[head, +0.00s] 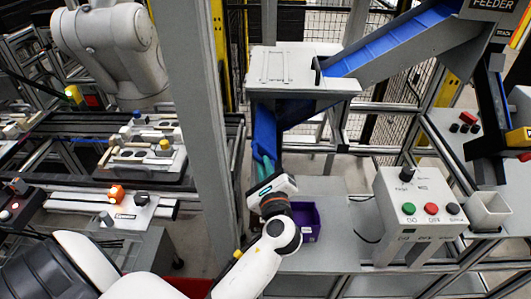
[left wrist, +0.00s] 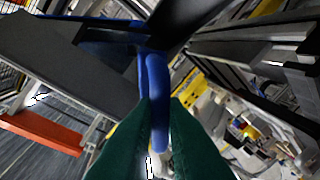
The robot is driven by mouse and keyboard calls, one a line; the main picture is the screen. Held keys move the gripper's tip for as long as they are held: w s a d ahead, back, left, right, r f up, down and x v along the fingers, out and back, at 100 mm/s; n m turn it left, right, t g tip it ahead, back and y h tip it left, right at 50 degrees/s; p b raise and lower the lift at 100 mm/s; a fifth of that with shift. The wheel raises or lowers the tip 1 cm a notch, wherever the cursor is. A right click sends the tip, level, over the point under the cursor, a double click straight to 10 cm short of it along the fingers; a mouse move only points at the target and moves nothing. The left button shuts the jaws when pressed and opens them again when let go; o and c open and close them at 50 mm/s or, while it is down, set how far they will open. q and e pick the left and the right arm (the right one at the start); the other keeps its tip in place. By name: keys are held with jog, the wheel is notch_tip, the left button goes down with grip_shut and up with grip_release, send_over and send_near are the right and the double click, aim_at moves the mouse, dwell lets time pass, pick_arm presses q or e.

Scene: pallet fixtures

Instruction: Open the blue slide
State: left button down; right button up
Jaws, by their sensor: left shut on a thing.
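The blue slide (head: 264,133) hangs below a grey-topped box on a frame, in the middle of the head view. My left gripper (head: 266,167) reaches up to its lower end from below. In the left wrist view the green fingers (left wrist: 158,110) are closed on a blue rounded edge or loop (left wrist: 155,75) of the slide, one finger on each side. The gripper hides part of the slide's lower end. My right gripper is not in view.
A purple bin (head: 305,222) stands on the grey table just right of my left wrist. A control box (head: 418,208) with coloured buttons stands farther right. A grey post (head: 203,130) rises left of the gripper. A blue feeder ramp (head: 390,45) slopes above.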

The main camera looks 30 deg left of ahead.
pick_arm(q)
jog(key=shift+s+d, duration=0.1)
jog(key=shift+s, duration=0.05)
jog(key=c, duration=1.5)
grip_release()
jog(key=b+v, duration=0.2)
jog(key=v, duration=1)
jog(key=shift+b, duration=0.4)
